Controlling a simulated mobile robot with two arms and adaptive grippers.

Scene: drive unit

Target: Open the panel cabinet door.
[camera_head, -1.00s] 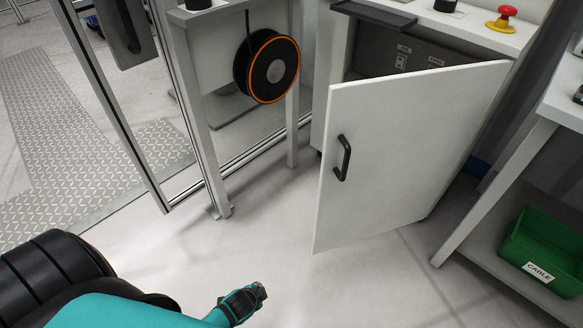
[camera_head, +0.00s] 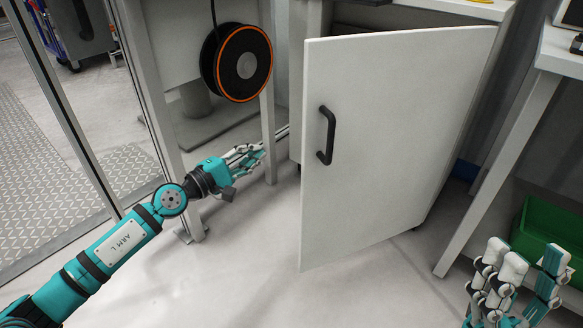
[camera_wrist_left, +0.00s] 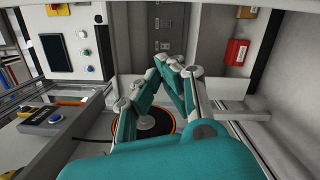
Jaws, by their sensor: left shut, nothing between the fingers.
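The white panel cabinet door (camera_head: 400,130) stands ajar, swung out from the cabinet. Its black bar handle (camera_head: 326,135) is near its left edge. My left gripper (camera_head: 257,152) is shut and empty, left of the door's free edge and a little lower than the handle, apart from both. In the left wrist view my gripper (camera_wrist_left: 170,62) points toward a grey panel (camera_wrist_left: 171,30) with small labels. My right gripper (camera_head: 525,262) is at the lower right, fingers spread, away from the door.
A black and orange cable reel (camera_head: 237,62) hangs just above my left gripper, beside a frame post (camera_head: 268,135). A green bin (camera_head: 540,235) sits under the white table (camera_head: 560,50) at right. Floor before the door is clear.

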